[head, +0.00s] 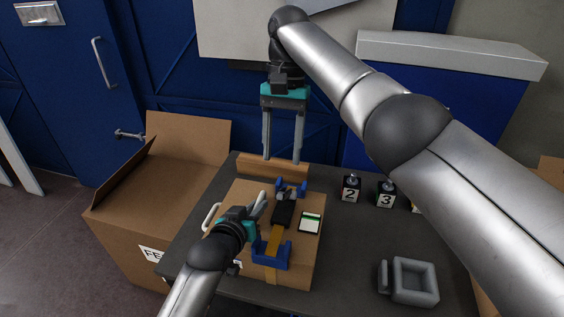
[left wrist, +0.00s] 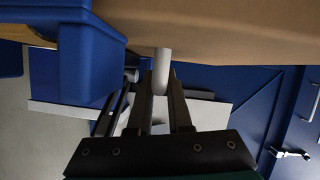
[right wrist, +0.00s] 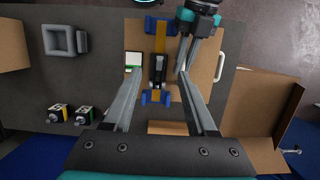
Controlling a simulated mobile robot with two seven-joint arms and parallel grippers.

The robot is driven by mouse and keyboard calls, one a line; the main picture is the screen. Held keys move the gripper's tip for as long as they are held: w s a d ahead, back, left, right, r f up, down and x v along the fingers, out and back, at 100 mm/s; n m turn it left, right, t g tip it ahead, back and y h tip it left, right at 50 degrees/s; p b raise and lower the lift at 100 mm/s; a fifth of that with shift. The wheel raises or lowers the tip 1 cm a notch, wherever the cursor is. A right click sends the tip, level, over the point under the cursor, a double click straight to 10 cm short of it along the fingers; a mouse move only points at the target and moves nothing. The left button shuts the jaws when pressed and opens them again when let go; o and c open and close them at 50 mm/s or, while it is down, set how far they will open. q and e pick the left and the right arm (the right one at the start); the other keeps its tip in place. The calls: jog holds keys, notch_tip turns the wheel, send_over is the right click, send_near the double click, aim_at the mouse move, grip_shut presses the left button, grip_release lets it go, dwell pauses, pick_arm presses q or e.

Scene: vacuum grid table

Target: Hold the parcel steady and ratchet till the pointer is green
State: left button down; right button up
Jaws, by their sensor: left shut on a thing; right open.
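The brown parcel (head: 243,196) lies on the dark table with blue corner pieces (head: 270,256), a yellow strap (head: 275,240) and a black ratchet (head: 284,212). A white gauge card with a green band (head: 310,223) sits right of the ratchet; its pointer is too small to read. A white handle (head: 208,218) is on the parcel's left side. My left gripper (head: 260,203) is low over the parcel's left part. In the left wrist view it is shut on a pale grey bar (left wrist: 162,68). My right gripper (head: 283,160) is open and empty, pointing down behind the ratchet.
An open carton (head: 120,216) stands left of the table. Numbered blocks (head: 351,188) and a grey square tray (head: 412,282) are on the table's right part. A wooden block (head: 262,166) lies behind the parcel. My right arm crosses above the right side.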

jog(key=shift+r, duration=0.15)
jog(key=shift+c, duration=0.4)
jog(key=shift+w+r, duration=0.15)
jog(key=shift+r, duration=0.05)
jog(key=c, duration=0.3)
jog(key=shift+w+d+r+t+h, duration=0.1)
jog(key=shift+w+r+t+h, duration=0.15)
jog(key=shift+r+t, duration=0.3)
jog(key=shift+w+d+r+t+h, duration=0.1)
jog(key=shift+w+r+t+h, duration=0.1)
jog(key=shift+r+t, duration=0.3)
jog(key=c, duration=0.4)
jog(key=shift+r+t, duration=0.25)
jog(key=shift+r, duration=0.05)
grip_shut()
jog(key=t, duration=0.2)
send_over(282, 191)
jog(key=w, duration=0.1)
jog(key=shift+h, duration=0.25)
jog(key=f, duration=0.8)
jog(key=shift+d, duration=0.3)
jog(key=f, duration=0.1)
jog(key=s, duration=0.1)
jog(key=f, duration=0.1)
jog(key=shift+s+a+f, duration=0.2)
jog(key=shift+a+f, duration=0.05)
jog(key=shift+f, duration=0.1)
jog(key=shift+s+a+f, duration=0.15)
jog(key=shift+s+f, duration=0.15)
jog(key=shift+f, duration=0.15)
